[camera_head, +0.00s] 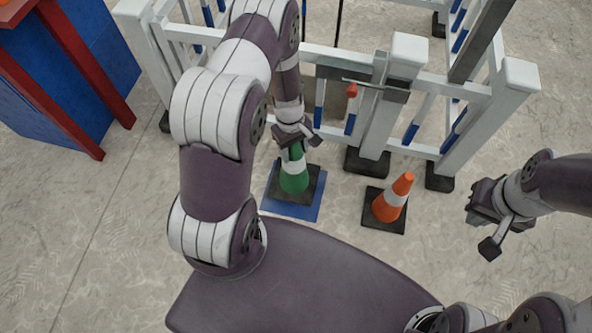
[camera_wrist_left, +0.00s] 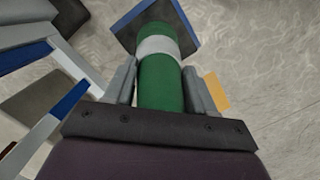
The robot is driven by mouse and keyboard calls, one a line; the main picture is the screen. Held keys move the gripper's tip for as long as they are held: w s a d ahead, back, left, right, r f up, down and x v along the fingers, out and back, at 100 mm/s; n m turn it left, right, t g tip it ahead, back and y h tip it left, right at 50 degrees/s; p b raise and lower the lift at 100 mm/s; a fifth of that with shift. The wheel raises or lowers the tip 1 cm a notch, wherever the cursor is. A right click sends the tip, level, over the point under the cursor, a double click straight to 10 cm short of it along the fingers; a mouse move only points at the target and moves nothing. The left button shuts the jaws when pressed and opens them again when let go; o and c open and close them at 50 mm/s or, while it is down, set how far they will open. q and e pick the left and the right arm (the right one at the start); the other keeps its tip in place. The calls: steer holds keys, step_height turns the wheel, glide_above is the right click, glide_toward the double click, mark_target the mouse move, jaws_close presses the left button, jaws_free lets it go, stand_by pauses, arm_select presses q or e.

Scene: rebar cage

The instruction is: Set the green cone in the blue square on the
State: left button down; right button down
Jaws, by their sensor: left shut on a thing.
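The green cone (camera_head: 294,181) has a white band and a black square base. It looks upright over the blue square (camera_head: 309,211) on the floor. Blue shows along the base's front and left edges; I cannot tell whether the base touches the floor. My left gripper (camera_head: 293,140) is shut on the cone's upper part. In the left wrist view, the green cone (camera_wrist_left: 161,82) sits between the two grey fingers, with blue edging (camera_wrist_left: 131,14) beyond its base. My right gripper (camera_head: 480,230) is empty, with its fingers apart, above the floor at the right.
An orange cone (camera_head: 397,194) with a black base stands to the right of the blue square. A white fence (camera_head: 425,85) with blue-striped bars stands close behind both cones. A blue box with a red frame (camera_head: 85,100) is at the upper left. The floor at left is clear.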

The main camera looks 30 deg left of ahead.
arm_select(q)
steer(key=b, duration=0.4)
glide_above(295, 181)
steer(key=w+a, duration=0.2)
steer(key=w, duration=0.1)
step_height(295, 181, down, 7)
steer(key=shift+d, duration=0.15)
steer(key=shift+r+p, duration=0.2)
steer(key=shift+p, duration=0.2)
steer(key=shift+f, duration=0.25)
steer(key=shift+c, duration=1.9)
jaws_free()
